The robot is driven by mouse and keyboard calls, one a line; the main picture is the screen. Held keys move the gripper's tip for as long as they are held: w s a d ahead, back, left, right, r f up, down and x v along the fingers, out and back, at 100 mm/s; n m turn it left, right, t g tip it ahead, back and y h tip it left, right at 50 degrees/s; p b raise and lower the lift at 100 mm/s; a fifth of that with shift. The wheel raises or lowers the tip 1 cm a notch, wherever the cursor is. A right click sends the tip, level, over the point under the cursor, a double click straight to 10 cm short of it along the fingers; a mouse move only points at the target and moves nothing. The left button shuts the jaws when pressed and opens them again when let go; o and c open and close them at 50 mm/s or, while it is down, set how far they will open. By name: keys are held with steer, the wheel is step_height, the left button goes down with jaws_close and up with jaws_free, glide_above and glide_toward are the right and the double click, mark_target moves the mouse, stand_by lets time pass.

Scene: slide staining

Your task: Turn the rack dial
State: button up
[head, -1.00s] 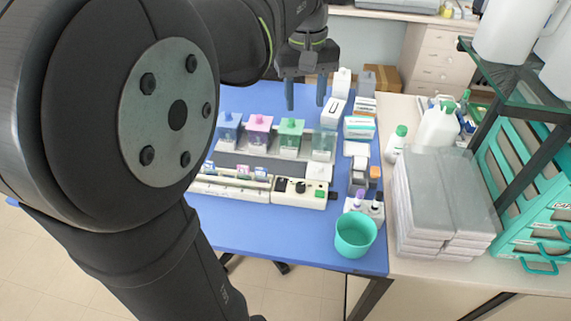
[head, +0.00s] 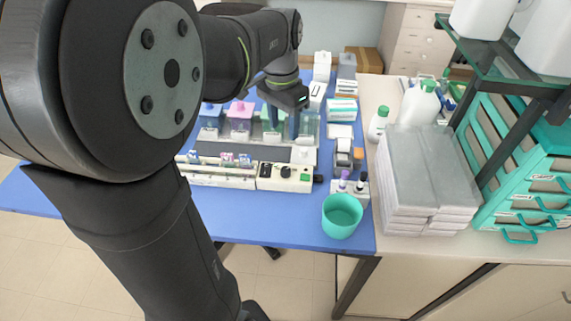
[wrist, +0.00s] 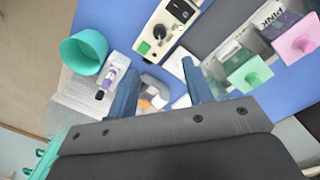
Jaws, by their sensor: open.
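The rack (head: 225,178) is a long cream-white unit on the blue table, with a control panel (head: 285,177) at its right end. The panel carries a black dial (head: 286,171), a green button and a small screen. In the wrist view the panel (wrist: 167,28) is at the top, with the black dial (wrist: 159,31) on it and the green button (wrist: 144,47) nearby. My gripper (head: 288,132) is open and empty, above the staining jars behind the panel. In the wrist view its fingers (wrist: 158,80) are spread apart, short of the dial and not touching it.
Jars with blue, pink (head: 240,120) and green (wrist: 253,72) lids stand behind the rack. A teal cup (head: 342,216) stands at the table's front right edge, near small purple- and black-capped bottles (wrist: 103,88). Boxes and a white bottle (head: 378,124) are to the right.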

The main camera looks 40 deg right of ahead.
mark_target(286, 169)
steer(key=f, duration=1.4)
steer(key=shift+s, duration=0.35)
steer(key=shift+r, duration=0.1)
steer(key=c, duration=1)
